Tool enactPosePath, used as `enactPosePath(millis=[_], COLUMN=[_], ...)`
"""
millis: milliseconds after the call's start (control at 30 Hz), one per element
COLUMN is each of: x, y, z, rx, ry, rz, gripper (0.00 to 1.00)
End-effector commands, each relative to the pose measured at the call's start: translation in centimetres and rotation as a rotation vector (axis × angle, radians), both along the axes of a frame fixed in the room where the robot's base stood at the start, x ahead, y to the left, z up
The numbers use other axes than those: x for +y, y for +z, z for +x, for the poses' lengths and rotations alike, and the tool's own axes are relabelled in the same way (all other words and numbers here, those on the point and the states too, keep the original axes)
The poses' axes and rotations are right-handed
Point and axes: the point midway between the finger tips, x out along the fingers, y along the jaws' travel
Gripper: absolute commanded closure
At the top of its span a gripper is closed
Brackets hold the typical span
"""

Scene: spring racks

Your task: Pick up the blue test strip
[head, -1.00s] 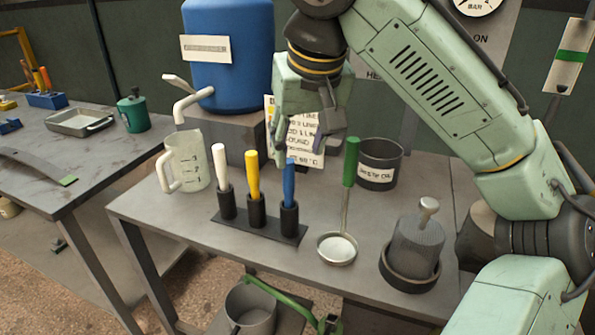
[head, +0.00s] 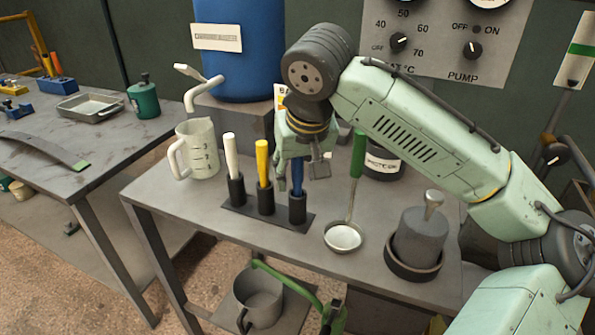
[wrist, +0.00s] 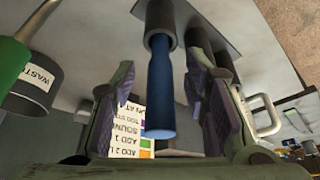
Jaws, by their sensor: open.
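The blue test strip (head: 297,176) stands upright in the right-hand black holder of a three-holder rack (head: 266,214) on the grey bench. My gripper (head: 300,178) is open, pointing down over it. In the wrist view the blue strip (wrist: 160,95) runs between the two open fingers (wrist: 158,105), with a gap on each side, and its lower end sits in the dark holder (wrist: 160,25). In the head view the gripper hides part of the strip's top.
A white strip (head: 230,160) and a yellow strip (head: 262,165) stand to the left in the same rack. A green-handled ladle (head: 357,155) is close on the right.

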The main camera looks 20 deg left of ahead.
Motion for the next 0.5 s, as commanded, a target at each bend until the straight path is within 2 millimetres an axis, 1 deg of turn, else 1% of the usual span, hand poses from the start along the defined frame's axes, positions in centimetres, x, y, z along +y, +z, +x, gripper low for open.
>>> enactPosePath(millis=[100,500], x=[0.00,0.00], y=[0.02,0.06], z=[-0.01,-0.02], rx=[0.000,0.000], ry=[0.000,0.000], rz=[0.000,0.000], gripper=[0.59,0.85])
